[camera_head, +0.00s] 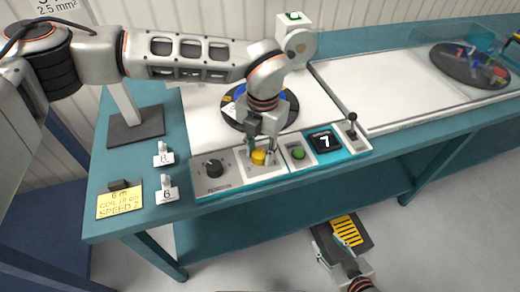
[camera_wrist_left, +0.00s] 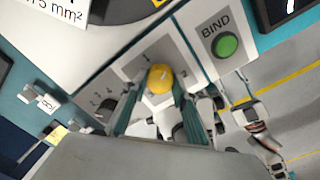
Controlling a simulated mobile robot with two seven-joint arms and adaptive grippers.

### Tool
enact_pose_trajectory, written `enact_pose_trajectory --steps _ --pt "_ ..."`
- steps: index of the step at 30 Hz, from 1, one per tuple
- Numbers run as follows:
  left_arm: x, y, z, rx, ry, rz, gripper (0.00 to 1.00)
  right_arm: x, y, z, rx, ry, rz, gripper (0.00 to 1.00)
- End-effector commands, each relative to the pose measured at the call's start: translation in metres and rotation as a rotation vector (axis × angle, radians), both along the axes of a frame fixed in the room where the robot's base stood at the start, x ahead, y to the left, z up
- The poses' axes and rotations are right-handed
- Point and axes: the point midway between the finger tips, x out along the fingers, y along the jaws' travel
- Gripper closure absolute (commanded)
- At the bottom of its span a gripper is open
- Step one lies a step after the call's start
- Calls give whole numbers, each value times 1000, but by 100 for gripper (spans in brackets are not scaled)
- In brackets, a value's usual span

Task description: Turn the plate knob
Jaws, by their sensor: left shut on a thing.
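The yellow plate knob (camera_head: 259,157) sits on a white square of the control panel on the bench front. My left gripper (camera_head: 259,154) reaches down over it and is shut on it. In the left wrist view the knob (camera_wrist_left: 160,78) shows as a yellow cap between my two fingers (camera_wrist_left: 158,105), with marks 1 and 2 on the panel around it. My right gripper (camera_head: 326,250) hangs low at the bottom of the head view, away from the bench; its finger opening is not clear.
A black dial (camera_head: 214,168) is left of the knob. A green BIND button (camera_head: 298,153), a display reading 7 (camera_head: 323,141) and a small lever (camera_head: 352,122) are right of it. A yellow-striped pedal (camera_head: 347,231) lies on the floor. A yellow note (camera_head: 120,203) lies at the left.

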Motion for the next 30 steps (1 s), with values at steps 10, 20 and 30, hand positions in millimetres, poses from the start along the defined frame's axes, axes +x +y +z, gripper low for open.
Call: enact_pose_trajectory --steps 10,20,30 --pt "0 0 1 0 -2 -329 94 -1 0 -1 2 6 -1 60" --pt "0 1 1 1 -2 -639 94 -1 1 1 3 5 -1 60" --pt "0 1 1 0 -1 -894 94 0 2 5 5 -2 -1 60"
